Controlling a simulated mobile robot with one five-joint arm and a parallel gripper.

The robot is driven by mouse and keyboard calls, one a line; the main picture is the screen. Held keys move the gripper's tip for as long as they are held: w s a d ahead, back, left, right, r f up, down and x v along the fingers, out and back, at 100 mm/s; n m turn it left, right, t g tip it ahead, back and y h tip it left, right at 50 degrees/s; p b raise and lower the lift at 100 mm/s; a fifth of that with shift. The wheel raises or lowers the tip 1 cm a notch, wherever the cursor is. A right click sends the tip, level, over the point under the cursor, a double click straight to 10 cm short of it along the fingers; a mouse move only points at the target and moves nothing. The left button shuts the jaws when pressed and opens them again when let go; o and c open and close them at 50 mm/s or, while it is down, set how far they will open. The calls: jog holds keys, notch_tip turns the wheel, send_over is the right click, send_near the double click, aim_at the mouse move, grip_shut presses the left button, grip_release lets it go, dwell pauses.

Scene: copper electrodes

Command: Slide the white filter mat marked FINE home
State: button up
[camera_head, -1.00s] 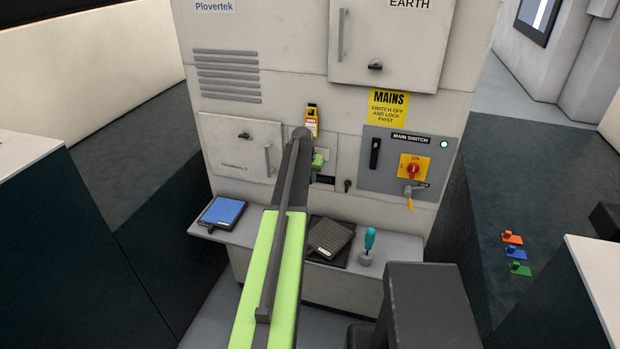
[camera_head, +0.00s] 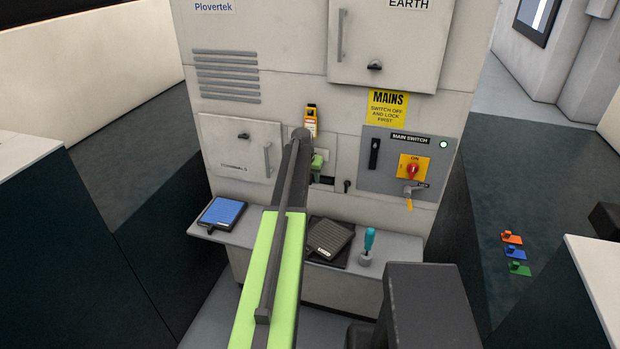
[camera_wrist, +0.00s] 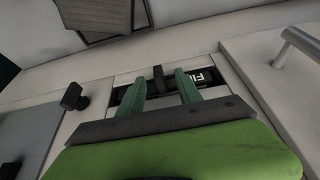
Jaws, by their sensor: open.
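The filter slot (camera_head: 325,181) is a low dark opening in the cabinet front, left of the main switch panel. In the wrist view a filter end with a label starting "FI" (camera_wrist: 203,77) sits in this slot; the rest of the label is hidden behind a finger. A dark tab (camera_wrist: 158,73) stands out at its middle. How deep the mat sits cannot be told. My gripper (camera_wrist: 166,84) is open, its two green fingers on either side of the tab in the picture; contact cannot be told. It also shows at the slot in the head view (camera_head: 318,168).
A shelf below the slot holds a blue filter (camera_head: 223,212), a dark grey filter (camera_head: 330,237) and a teal-handled tool (camera_head: 369,241). A small dark knob (camera_wrist: 74,96) sticks out beside the slot. A bar handle (camera_wrist: 300,45) stands on the other side.

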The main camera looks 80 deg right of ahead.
jog(key=p+v, duration=0.6)
jog(key=v, duration=0.1)
dwell(1.0)
jog(key=p+v, duration=1.6)
jog(key=v, duration=0.1)
jog(key=shift+r, duration=0.2)
